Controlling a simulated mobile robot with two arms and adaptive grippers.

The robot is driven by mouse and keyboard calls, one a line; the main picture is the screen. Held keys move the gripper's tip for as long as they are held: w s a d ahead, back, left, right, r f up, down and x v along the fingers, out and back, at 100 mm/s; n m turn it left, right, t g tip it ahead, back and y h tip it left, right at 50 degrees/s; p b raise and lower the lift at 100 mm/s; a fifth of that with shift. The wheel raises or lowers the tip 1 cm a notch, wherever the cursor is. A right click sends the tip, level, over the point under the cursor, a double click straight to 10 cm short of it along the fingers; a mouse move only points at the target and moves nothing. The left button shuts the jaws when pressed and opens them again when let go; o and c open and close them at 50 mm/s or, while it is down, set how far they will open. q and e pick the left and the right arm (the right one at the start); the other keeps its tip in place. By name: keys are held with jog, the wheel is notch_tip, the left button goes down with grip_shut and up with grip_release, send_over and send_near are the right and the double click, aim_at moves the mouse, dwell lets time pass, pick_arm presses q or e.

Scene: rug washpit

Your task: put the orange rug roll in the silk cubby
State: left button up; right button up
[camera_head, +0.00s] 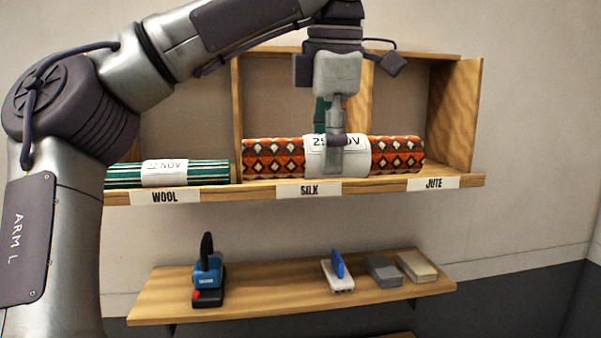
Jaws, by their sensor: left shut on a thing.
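The orange rug roll (274,158) has a diamond pattern and a white paper band with a partly covered date. My left gripper (331,150) comes down from above and is shut on the roll around its band. The roll lies level in front of the silk cubby (275,100), above the SILK label (308,190). Its right part reaches past the divider, in front of the jute cubby (405,105). I cannot tell whether its underside touches the shelf board. My right gripper is out of view.
A green striped roll (207,173) lies in the wool cubby at left. A lower wooden shelf (265,296) holds a blue and black device (208,275), a brush with a blue handle (338,270), a grey block (383,271) and a beige block (416,266).

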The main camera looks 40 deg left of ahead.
pick_arm(q)
jog(key=w+a+p, duration=0.3)
jog(key=w+a, duration=0.1)
jog(key=a, duration=0.1)
jog(key=w+a+f+p, duration=0.1)
jog(key=w+a+p, duration=0.3)
jog(key=a, duration=0.1)
jog(key=w+a+f+p, duration=0.1)
jog(key=w+a+p, duration=0.2)
jog(key=w+a, duration=0.1)
jog(key=shift+w+a+p, duration=0.15)
jog(key=shift+a+p, duration=0.15)
jog(key=shift+a, duration=0.5)
notch_tip(320, 180, down, 4)
jog(key=shift+d+f, duration=0.1)
jog(key=shift+w+a+f, duration=0.15)
jog(key=shift+a+f, duration=0.1)
jog(key=shift+d+f, duration=0.1)
jog(key=shift+f, duration=0.05)
jog(key=o, duration=1.3)
